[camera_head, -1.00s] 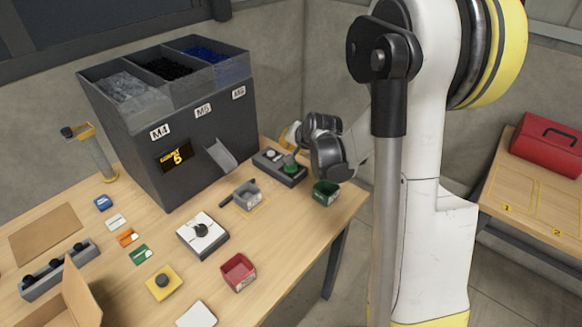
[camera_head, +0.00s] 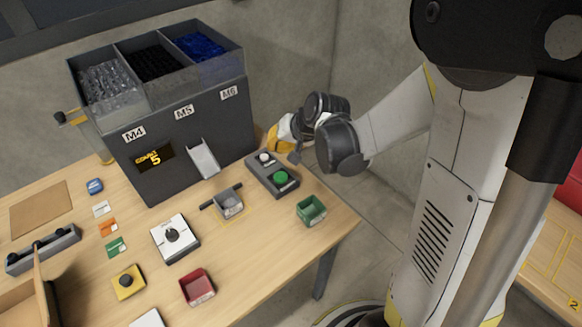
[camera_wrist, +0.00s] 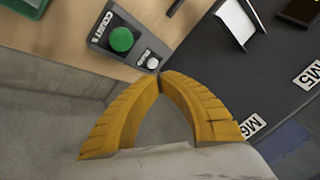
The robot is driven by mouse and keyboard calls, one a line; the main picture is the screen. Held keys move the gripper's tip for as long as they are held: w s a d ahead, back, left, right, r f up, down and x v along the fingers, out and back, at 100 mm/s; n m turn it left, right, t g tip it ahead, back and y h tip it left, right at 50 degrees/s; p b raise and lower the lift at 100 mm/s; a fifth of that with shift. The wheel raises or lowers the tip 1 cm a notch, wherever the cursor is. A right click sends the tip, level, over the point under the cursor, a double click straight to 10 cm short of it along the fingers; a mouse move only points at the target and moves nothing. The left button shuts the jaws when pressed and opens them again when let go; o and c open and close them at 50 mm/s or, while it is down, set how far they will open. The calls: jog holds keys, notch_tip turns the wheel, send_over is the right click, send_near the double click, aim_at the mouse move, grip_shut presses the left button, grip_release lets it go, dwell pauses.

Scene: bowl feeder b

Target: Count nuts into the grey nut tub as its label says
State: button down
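The grey nut tub (camera_head: 228,204) stands upright in a yellow outline below the feeder's chute (camera_head: 204,158); its label is unreadable and its contents are unclear. The dark feeder (camera_head: 180,130) has bins marked M4, M5 and M6, and its display (camera_head: 155,158) reads COUNT 5. A button box (camera_head: 262,180) carries a green button (camera_head: 281,177) and a white button (camera_head: 265,157). My gripper (camera_wrist: 160,76) has its yellow fingertips together, empty, close to the white button (camera_wrist: 152,63) in the wrist view. I cannot tell whether they touch it.
A green tub (camera_head: 311,209) stands near the table's right edge and a red tub (camera_head: 197,287) at the front. A white dial box (camera_head: 175,238), a yellow button box (camera_head: 128,282) and coloured cards (camera_head: 108,228) lie left. Wood between the tubs is clear.

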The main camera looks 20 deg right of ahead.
jog(key=shift+s+a, duration=0.1)
jog(key=shift+a, duration=0.1)
jog(key=shift+f, duration=0.1)
jog(key=b, duration=0.7)
send_near(273, 174)
jog(key=x, duration=0.3)
jog(key=w+x, duration=0.1)
jog(key=x, duration=0.1)
jog(key=shift+w+a, duration=0.1)
jog(key=shift+a, duration=0.1)
dwell(0.7)
jog(key=shift+f+b, duration=0.25)
jog(key=shift+b, duration=0.3)
jog(key=shift+f+b, duration=0.45)
jog(key=shift+r, duration=0.1)
dwell(0.5)
jog(key=shift+r+p, duration=0.65)
jog(key=shift+r, duration=0.15)
